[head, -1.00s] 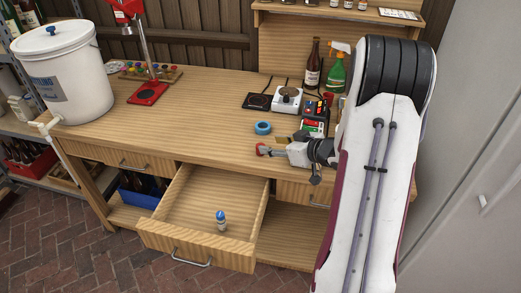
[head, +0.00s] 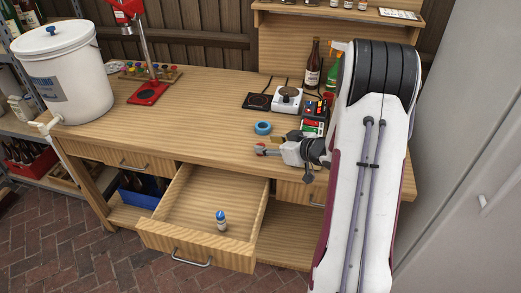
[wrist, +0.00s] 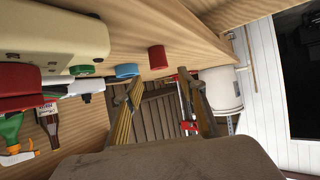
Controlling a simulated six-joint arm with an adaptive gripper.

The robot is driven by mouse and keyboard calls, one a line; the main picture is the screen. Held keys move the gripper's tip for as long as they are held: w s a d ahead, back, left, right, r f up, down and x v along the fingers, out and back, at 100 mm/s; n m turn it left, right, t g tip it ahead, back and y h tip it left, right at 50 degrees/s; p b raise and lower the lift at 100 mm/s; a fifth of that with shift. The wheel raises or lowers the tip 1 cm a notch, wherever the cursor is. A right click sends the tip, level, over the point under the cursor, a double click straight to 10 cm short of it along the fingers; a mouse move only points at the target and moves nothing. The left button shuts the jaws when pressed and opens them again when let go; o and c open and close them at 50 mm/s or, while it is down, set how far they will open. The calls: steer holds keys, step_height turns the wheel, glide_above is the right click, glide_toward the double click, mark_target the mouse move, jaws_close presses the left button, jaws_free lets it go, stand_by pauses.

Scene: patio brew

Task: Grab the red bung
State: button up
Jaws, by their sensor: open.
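The red bung (wrist: 157,58) stands on the bench top, which runs across the top of the wrist view. In the head view only part of the bung (head: 260,149) shows, near the front of the bench beside my fingertips. My gripper (wrist: 164,88) is open and empty. Its two fingers are spread, and the bung appears beyond the tips, in line with the gap between them. In the head view my gripper (head: 268,151) lies low over the bench, pointing left at the bung. Contact between fingers and bung is not visible.
A blue tape roll (head: 263,128) lies just behind the gripper. A white scale (head: 287,100), a brown bottle (head: 312,66) and a green spray bottle (head: 333,75) stand farther back. An open drawer (head: 205,200) juts out below. The bench left of the bung is clear.

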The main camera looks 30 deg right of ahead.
steer(key=shift+w+a+f, duration=0.2)
steer(key=shift+w+f, duration=0.5)
steer(key=shift+f, duration=0.25)
steer(key=shift+x, duration=1.45)
steer(key=shift+f, duration=0.1)
steer(key=c, duration=1)
